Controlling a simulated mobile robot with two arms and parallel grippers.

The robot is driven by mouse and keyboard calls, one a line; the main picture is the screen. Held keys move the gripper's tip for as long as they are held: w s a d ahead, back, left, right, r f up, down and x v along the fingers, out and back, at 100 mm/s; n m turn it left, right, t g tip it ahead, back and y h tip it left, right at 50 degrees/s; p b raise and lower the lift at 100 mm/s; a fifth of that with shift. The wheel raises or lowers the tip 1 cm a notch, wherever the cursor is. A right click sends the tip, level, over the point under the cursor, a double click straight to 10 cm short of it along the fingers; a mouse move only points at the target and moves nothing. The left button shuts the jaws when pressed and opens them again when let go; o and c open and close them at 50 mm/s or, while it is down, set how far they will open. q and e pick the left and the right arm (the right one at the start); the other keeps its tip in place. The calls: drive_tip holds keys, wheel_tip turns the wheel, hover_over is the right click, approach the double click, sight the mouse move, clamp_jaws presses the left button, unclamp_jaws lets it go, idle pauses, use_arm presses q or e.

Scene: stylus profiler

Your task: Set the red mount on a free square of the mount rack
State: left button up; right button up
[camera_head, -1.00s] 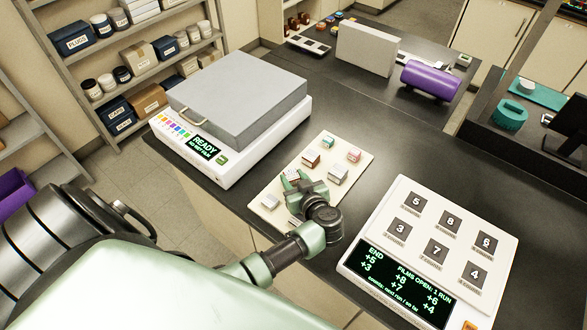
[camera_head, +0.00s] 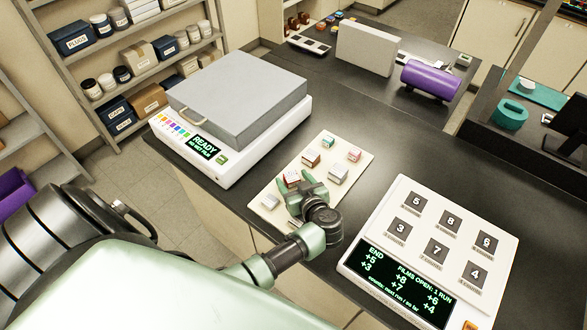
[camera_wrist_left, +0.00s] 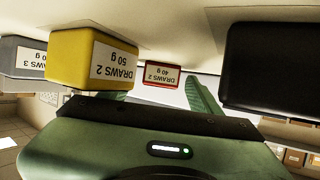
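Several small mounts stand on a cream board (camera_head: 327,145) in the head view. My left gripper (camera_head: 293,183) is low over its near part, fingers apart around or just short of a reddish-brown mount (camera_head: 292,177). In the left wrist view, a red mount (camera_wrist_left: 162,75) labelled "DRAWS 2 40 g" shows between the open fingers (camera_wrist_left: 160,92); contact cannot be made out. A yellow mount (camera_wrist_left: 92,60) covers part of one finger. A small pale panel with dark squares (camera_head: 308,43) lies at the back; I cannot tell whether it is the mount rack. My right gripper is not in view.
A numbered white panel (camera_head: 403,228) stands to the right and a grey-lidded scale-like instrument (camera_head: 240,95) to the left. A dark mount (camera_wrist_left: 270,68) and a grey mount (camera_wrist_left: 22,58) crowd the left wrist view. Black counter (camera_head: 420,135) is clear behind the numbered panel.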

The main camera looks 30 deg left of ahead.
sight(294, 181)
use_arm(q)
drive_tip(key=shift+c, duration=0.4)
drive_tip(key=shift+s+d+r+p, duration=0.25)
drive_tip(key=shift+d+r+p, duration=0.1)
drive_tip(key=shift+p, duration=0.15)
drive_tip(key=p+v, duration=0.1)
drive_tip(key=v, duration=0.3)
drive_tip(key=shift+d+f, duration=0.15)
drive_tip(key=shift+v, duration=0.95)
